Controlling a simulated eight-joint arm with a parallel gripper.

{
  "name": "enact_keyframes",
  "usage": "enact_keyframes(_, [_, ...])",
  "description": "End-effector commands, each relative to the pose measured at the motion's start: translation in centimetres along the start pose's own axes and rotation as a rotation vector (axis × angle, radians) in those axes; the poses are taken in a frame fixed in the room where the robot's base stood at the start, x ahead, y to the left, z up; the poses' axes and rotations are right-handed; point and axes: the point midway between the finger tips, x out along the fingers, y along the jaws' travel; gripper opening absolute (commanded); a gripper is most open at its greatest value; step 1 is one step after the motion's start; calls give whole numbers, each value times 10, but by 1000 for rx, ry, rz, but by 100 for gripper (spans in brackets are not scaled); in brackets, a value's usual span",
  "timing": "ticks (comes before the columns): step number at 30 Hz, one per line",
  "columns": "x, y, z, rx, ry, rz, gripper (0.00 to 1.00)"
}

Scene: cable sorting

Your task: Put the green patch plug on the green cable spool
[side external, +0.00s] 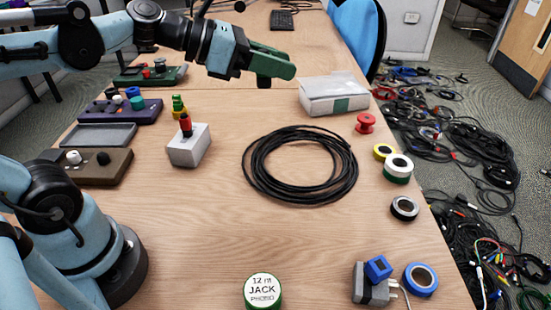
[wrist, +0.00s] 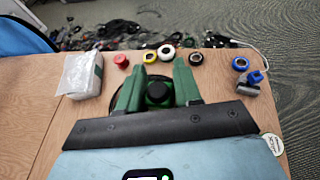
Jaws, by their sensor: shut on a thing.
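My gripper (side external: 276,68) is raised above the table at the back, beyond the black cable coil. In the wrist view its green fingers (wrist: 159,82) are closed around the dark green patch plug (wrist: 158,95). In the side view the fingers mostly hide the plug, and green on green makes its outline hard to tell. The green cable spool (side external: 397,170), white on top with a green lower side, stands near the table's right edge, well apart from my gripper. In the wrist view the spool (wrist: 166,53) shows just beyond the fingertips.
A black cable coil (side external: 300,190) lies mid-table. Red (side external: 366,123), yellow (side external: 383,152), black (side external: 404,208) and blue (side external: 420,280) spools line the right edge. A white box (side external: 333,97) stands close to my gripper. A grey block (side external: 188,146) holds a red plug (side external: 186,125).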

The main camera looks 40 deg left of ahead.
Motion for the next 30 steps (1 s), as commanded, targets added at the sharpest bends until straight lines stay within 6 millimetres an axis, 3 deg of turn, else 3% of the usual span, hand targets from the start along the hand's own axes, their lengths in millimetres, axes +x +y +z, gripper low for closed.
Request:
enact_keyframes(1, [6, -26, -6, 33, -1, -83, 0])
enact_keyframes(8, [7, -136, -36, 193, -1, -471, 0])
enact_keyframes(12, [-11, -199, -60, 295, -1, -718, 0])
enact_keyframes(18, [-56, -272, -96, 438, -2, -1062, 0])
enact_keyframes(24, [-98, -309, -124, 539, -2, -1305, 0])
enact_keyframes(30, [-114, -319, -134, 576, -2, -1394, 0])
